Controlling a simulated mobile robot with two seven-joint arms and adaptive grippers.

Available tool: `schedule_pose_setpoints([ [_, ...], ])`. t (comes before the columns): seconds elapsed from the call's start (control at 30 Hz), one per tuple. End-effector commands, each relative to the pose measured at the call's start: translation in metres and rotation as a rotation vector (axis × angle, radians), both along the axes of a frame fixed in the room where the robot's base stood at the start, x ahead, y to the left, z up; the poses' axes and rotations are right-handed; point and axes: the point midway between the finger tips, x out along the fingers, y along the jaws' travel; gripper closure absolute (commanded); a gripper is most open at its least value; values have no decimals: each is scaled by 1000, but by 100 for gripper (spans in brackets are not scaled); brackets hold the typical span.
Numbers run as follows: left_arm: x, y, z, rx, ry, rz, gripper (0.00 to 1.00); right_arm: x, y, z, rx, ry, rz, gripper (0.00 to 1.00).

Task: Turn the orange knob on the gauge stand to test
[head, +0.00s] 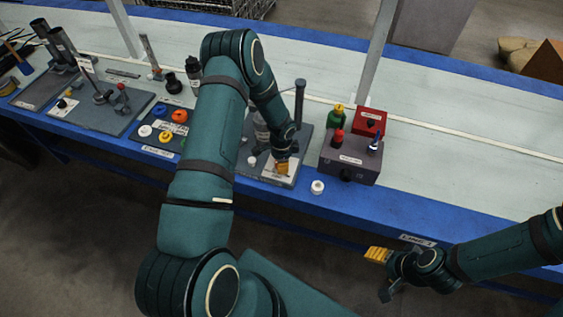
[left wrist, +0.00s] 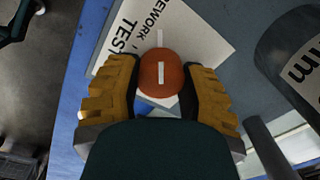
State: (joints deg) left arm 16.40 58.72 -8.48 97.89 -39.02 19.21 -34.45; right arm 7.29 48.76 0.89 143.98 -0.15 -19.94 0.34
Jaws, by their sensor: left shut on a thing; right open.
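The gauge stand (head: 304,135) stands mid-table in the head view, with a grey base and a dark upright post. My left gripper (head: 283,168) reaches down over its front part and hides the knob there. In the left wrist view the round orange knob (left wrist: 161,80) sits between the yellow fingers of my left gripper (left wrist: 163,84), which is shut on it. A white line on the knob points up the picture, near a white mark beyond it. A white label (left wrist: 172,30) beside it reads "REWORK" and "TEST". My right gripper (head: 383,272) is open and empty in front of the table.
Right of the stand is a grey box (head: 350,158) with coloured tops and a red box (head: 370,120) behind it. A white round piece (head: 317,187) lies near the blue front edge. Left are a tray of coloured rings (head: 163,148) and other stands. The table's right side is clear.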

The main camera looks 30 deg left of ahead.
Motion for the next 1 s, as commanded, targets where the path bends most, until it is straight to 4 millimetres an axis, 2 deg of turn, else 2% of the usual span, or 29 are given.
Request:
schedule_pose_setpoints([
  [0.27, 0, -1, -1, -1, 0, 20, 95, 0, 0, -2, 0, -1, 0, 38],
  [0.47, 0, -1, -2, -2, 1, 99, 95, 1, 0, -8, 0, -3, -1, 38],
  [1.0, 1, -1, -3, -2, 1, 569, 95, 6, -1, -32, -3, -14, -4, 38],
])
